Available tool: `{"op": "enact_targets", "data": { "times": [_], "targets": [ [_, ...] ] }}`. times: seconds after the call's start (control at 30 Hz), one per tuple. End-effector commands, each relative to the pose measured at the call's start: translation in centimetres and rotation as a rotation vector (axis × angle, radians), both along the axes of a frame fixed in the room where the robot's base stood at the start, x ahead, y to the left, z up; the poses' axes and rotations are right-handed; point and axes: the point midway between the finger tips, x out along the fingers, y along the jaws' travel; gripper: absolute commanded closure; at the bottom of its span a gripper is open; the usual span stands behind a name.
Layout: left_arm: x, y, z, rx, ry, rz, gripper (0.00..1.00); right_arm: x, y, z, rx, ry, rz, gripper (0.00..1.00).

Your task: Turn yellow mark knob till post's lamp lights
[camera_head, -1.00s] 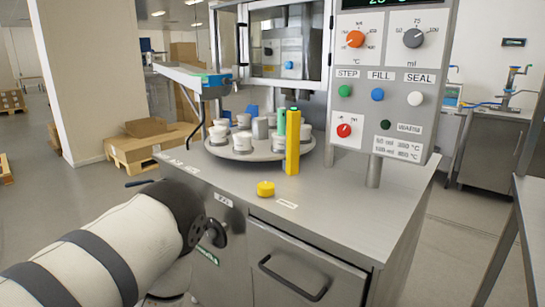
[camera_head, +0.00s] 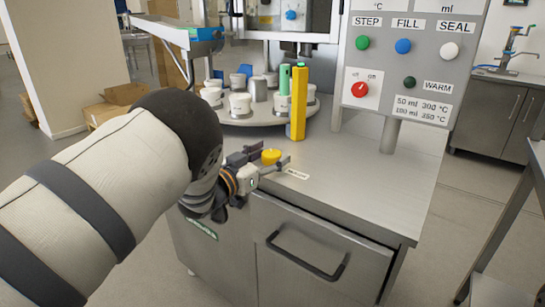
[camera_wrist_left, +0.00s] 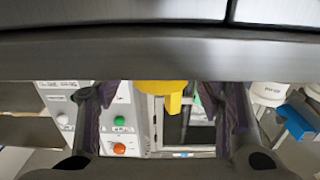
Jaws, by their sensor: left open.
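The yellow knob (camera_head: 271,156) sits on the steel counter near its front edge. My left gripper (camera_head: 269,161) is open at the knob, with one finger on either side; I cannot tell whether they touch it. In the left wrist view the knob (camera_wrist_left: 156,87) shows between the two spread fingers (camera_wrist_left: 166,112), partly cut off by a steel edge. The yellow post (camera_head: 299,104) stands upright behind the knob. No lit lamp is discernible on it. A mark on the knob is too small to make out. My right gripper is not in view.
A control panel (camera_head: 408,70) with knobs and buttons rises at the right.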

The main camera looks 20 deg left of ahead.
Motion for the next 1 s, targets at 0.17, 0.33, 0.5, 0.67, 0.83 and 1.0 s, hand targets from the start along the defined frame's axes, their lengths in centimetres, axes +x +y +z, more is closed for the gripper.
{"op": "enact_targets", "data": {
  "times": [0.17, 0.33, 0.5, 0.67, 0.83, 1.0],
  "targets": [
    [1.08, -0.43, -0.05, 0.001, 0.002, 0.000, 0.39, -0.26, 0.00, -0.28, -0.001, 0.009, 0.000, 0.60],
    [1.10, -0.42, 0.10, 0.001, 0.000, 0.001, 0.39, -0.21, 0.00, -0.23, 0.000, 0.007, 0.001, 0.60],
    [1.08, -0.40, 0.09, 0.001, 0.000, 0.001, 0.71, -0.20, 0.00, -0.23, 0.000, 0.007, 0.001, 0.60],
    [1.07, -0.41, 0.07, 0.000, 0.001, 0.001, 0.89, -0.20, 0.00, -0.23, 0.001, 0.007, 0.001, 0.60],
    [1.02, -0.43, 0.61, -0.003, -0.004, 0.056, 0.89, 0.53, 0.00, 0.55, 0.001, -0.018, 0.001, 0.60],
    [1.04, -0.41, 0.07, -0.001, 0.001, 0.070, 0.89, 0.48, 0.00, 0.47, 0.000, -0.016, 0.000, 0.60]
  ]
}}
